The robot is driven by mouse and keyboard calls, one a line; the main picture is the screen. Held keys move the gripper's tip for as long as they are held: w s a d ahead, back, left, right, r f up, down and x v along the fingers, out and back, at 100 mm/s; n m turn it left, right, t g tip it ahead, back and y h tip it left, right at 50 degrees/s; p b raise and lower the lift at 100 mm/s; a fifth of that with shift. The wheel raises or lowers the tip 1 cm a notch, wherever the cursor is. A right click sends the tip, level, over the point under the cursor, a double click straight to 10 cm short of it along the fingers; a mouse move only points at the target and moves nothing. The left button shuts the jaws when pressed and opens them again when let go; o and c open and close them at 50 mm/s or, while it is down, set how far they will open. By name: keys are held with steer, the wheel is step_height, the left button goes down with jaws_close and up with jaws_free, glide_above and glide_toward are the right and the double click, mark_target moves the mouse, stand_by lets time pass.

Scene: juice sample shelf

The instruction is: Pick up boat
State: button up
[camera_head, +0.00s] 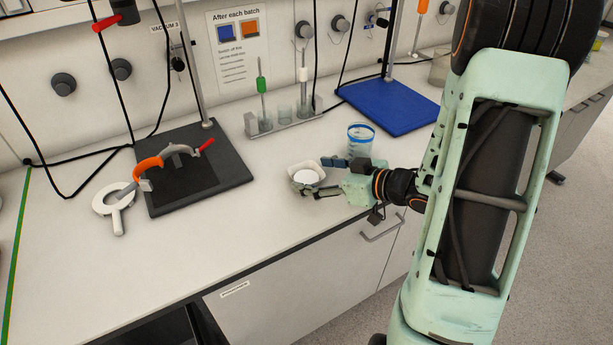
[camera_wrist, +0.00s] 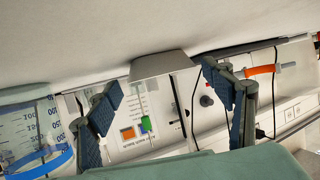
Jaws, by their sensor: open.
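The boat (camera_head: 301,167) is a small white open dish on the white bench near its front edge, with white contents visible in it. In the wrist view, the boat (camera_wrist: 160,66) appears as a pale tapered shape in the gap between the fingers. My gripper (camera_head: 315,177) is low over the bench, reaching in from the right, with one finger on the far side of the boat and one on the near side. In the wrist view, my gripper (camera_wrist: 163,88) has its blue-padded fingers spread, with gaps to the boat on both sides. Fingertip contact in the head view is unclear.
A blue-banded beaker (camera_head: 361,138) stands close behind my gripper; it also shows in the wrist view (camera_wrist: 35,135). Behind are a tube rack (camera_head: 285,125) and a blue mat (camera_head: 390,105). Left is a dark stand base (camera_head: 225,165) with an orange clamp (camera_head: 148,168).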

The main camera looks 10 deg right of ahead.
mark_target(306, 172)
steer(key=shift+x, duration=1.55)
steer(key=shift+d, duration=0.1)
steer(key=shift+c, duration=0.4)
steer(key=c, duration=1)
steer(key=shift+r, duration=0.1)
steer(key=shift+r, duration=0.6)
steer(key=r, duration=0.1)
steer(key=r+p, duration=0.1)
steer(key=shift+s+d+r, duration=0.1)
steer(key=shift+d+r, duration=0.15)
steer(key=shift+r, duration=0.15)
steer(key=r+v, duration=0.1)
steer(key=v, duration=0.4)
steer(key=r+p+v, duration=0.1)
steer(key=v, duration=0.4)
steer(key=a+r+p+v, duration=0.1)
steer(key=v, duration=0.5)
steer(key=shift+w, duration=0.4)
